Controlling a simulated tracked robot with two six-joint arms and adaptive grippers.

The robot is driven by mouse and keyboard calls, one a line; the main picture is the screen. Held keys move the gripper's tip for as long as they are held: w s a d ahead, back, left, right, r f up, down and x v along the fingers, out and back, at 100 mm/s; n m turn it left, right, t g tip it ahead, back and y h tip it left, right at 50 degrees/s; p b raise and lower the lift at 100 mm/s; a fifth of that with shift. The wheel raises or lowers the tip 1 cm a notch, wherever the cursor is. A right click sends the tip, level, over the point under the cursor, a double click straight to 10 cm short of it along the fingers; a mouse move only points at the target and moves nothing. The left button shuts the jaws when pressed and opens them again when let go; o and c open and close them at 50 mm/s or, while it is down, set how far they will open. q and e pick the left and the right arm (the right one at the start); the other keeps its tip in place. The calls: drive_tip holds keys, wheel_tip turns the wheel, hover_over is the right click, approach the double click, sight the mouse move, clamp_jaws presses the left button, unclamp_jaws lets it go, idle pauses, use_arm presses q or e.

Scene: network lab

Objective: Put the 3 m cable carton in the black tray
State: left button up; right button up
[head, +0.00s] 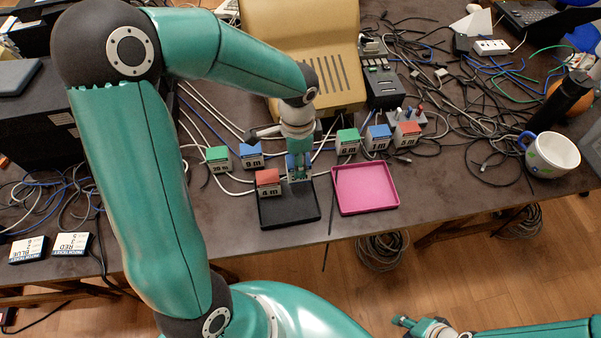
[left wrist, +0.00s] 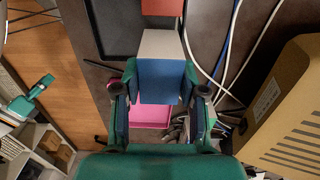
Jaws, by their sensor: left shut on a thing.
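My left gripper (head: 299,172) points down and is shut on a blue-topped white carton (left wrist: 160,82). Its label is hidden, so I cannot read its length. The black tray (head: 292,212) lies just in front of the held carton, which is at its back right edge; I cannot tell whether it touches the tray. A red-topped 4 m carton (head: 268,178) stands at the tray's back left. In the left wrist view the black tray (left wrist: 120,28) shows at the top. My right gripper (head: 432,328) is low at the lower right, away from the table; its fingers are unclear.
A pink tray (head: 365,190) lies right of the black one. Green 10 m (head: 217,158), blue 9 m (head: 250,155), green 6 m (head: 347,142), blue 1 m (head: 377,138) and red 5 m (head: 407,135) cartons stand behind. Cables surround them. A beige case (head: 300,50) stands further back.

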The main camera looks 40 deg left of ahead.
use_arm(q)
drive_tip(key=shift+f, duration=2.4)
drive_tip(key=o, duration=1.2)
drive_tip(key=shift+f+b, duration=0.1)
drive_tip(key=shift+b, duration=0.2)
wheel_tip(320, 180, up, 12)
drive_tip(key=shift+r+p, duration=0.15)
drive_tip(key=shift+p, duration=0.4)
